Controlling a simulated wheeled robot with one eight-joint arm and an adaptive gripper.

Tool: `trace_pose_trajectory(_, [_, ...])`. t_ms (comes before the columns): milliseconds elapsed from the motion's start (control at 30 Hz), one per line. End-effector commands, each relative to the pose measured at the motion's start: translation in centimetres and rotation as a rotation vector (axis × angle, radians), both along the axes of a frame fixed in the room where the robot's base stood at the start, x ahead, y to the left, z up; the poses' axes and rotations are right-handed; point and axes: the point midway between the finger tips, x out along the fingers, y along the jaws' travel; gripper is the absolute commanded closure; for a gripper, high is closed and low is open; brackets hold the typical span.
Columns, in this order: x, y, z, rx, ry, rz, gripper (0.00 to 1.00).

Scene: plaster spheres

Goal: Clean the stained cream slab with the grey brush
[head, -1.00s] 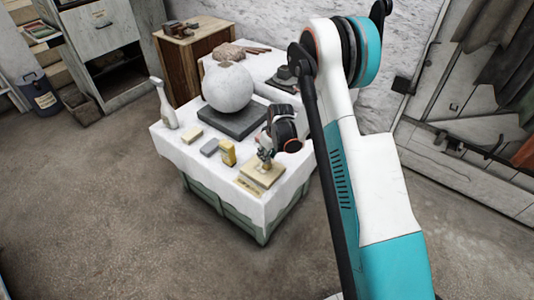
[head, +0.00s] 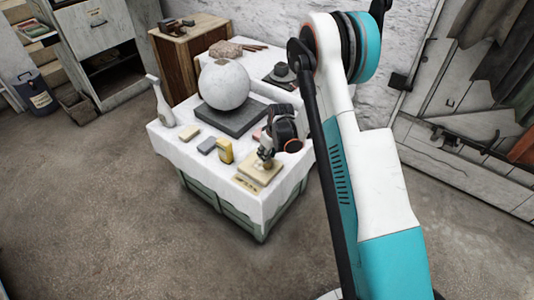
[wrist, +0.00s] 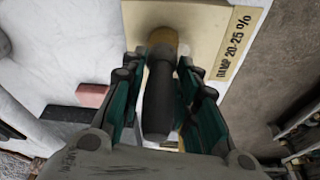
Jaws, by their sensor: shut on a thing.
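The cream slab (head: 249,180) lies at the front right corner of the white-covered table. In the wrist view the slab (wrist: 207,22) bears a tan label reading "DAMP 20-25 %", and a faint brownish patch shows near the brush. My gripper (head: 266,157) is just over the slab. In the wrist view my gripper (wrist: 160,75) is shut on the dark handle of the grey brush (wrist: 158,100). The brush has a yellowish-brown collar at its slab end. Its bristles are hidden, so I cannot tell whether they touch the slab.
A yellow block (head: 225,151), a grey block (head: 207,146) and a pale yellow block (head: 189,133) lie left of the slab. A reddish block (wrist: 92,95) is near my gripper. A plaster sphere (head: 224,84) rests on a dark board (head: 228,119) behind.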

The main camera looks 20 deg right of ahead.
Motion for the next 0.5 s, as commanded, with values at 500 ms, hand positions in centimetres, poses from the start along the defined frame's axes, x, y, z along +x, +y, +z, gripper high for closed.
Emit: trace_pose_trajectory(500, [1.8, 1.3, 0.1, 0.0, 0.0, 0.001, 0.96])
